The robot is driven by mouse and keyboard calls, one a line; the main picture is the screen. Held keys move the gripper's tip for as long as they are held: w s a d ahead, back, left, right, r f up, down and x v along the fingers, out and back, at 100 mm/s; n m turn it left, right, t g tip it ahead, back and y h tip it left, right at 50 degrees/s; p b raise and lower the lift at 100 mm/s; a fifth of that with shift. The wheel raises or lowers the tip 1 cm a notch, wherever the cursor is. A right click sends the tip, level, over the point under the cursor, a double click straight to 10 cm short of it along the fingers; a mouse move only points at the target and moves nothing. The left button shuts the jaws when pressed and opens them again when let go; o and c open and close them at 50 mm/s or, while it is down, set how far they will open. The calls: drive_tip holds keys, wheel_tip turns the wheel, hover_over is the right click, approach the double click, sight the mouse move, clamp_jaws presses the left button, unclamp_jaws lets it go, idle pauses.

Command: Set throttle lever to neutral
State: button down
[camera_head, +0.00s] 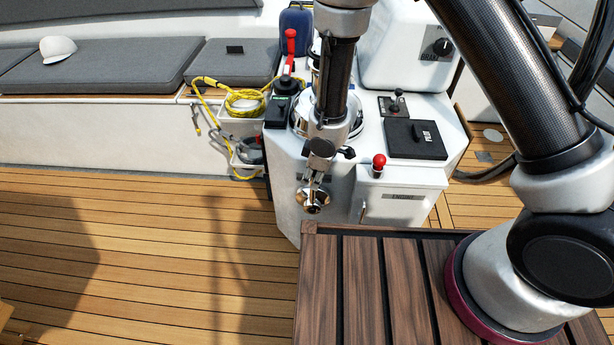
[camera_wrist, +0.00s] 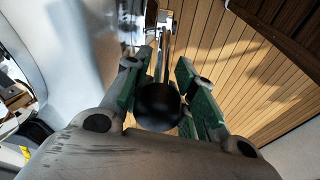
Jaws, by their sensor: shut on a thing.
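The throttle lever has a chrome base (camera_head: 313,201) low on the side of the white console in the head view. Its stem rises from the base, nearly upright in the picture, into my gripper (camera_head: 322,148). In the wrist view, the lever's dark round knob (camera_wrist: 158,108) sits between the green-padded fingers of my gripper (camera_wrist: 163,78), which is shut on it. The stem runs away from the knob towards the chrome base at the top. My gripper hides much of the knob in the head view.
The white console (camera_head: 355,110) carries a red-knobbed lever (camera_head: 379,161), a black panel (camera_head: 415,139) and a red handle (camera_head: 291,42). A slatted wooden table (camera_head: 365,290) stands close in front of the chrome base. Teak floor (camera_head: 150,240) lies clear on the left.

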drive_tip(key=shift+w+a+r, duration=0.1)
drive_tip(key=shift+r, duration=0.15)
drive_tip(key=c, duration=1.4)
unclamp_jaws()
drive_tip(key=shift+c, duration=0.2)
drive_tip(key=shift+o, duration=0.4)
drive_tip(key=v, duration=1.2)
drive_tip(key=shift+s+d, duration=0.25)
drive_tip(key=shift+f, duration=0.1)
